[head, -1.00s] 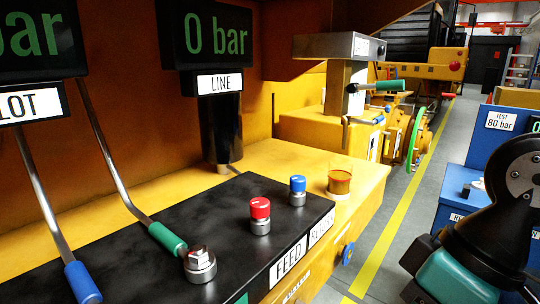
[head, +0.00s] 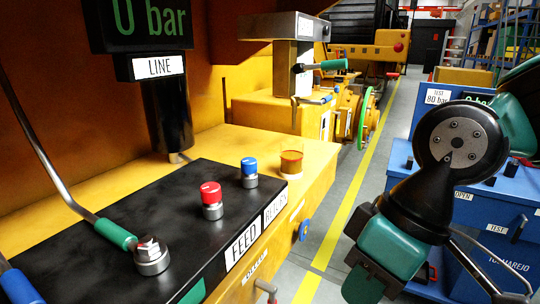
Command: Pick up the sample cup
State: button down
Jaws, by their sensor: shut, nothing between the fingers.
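The sample cup (head: 291,162) is a small clear cup holding orange-brown liquid. It stands upright on the yellow ledge (head: 318,160), just beyond the far right corner of the black control panel. My black and teal arm (head: 430,180) is at the right, well apart from the cup. I cannot make out its gripper in this view. Nothing covers the cup.
The black panel (head: 110,225) carries a red knob (head: 211,200), a blue knob (head: 249,172) and levers. A post with a green-handled lever (head: 335,65) stands behind the cup. A blue unit (head: 490,225) is at the right. A grey aisle with yellow lines lies between.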

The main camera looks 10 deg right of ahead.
aim_at(291, 152)
jog(key=u, duration=0.05)
jog(key=k, duration=0.5)
jog(key=z, duration=0.85)
jog(key=i, duration=1.2)
jog(key=u, duration=0.75)
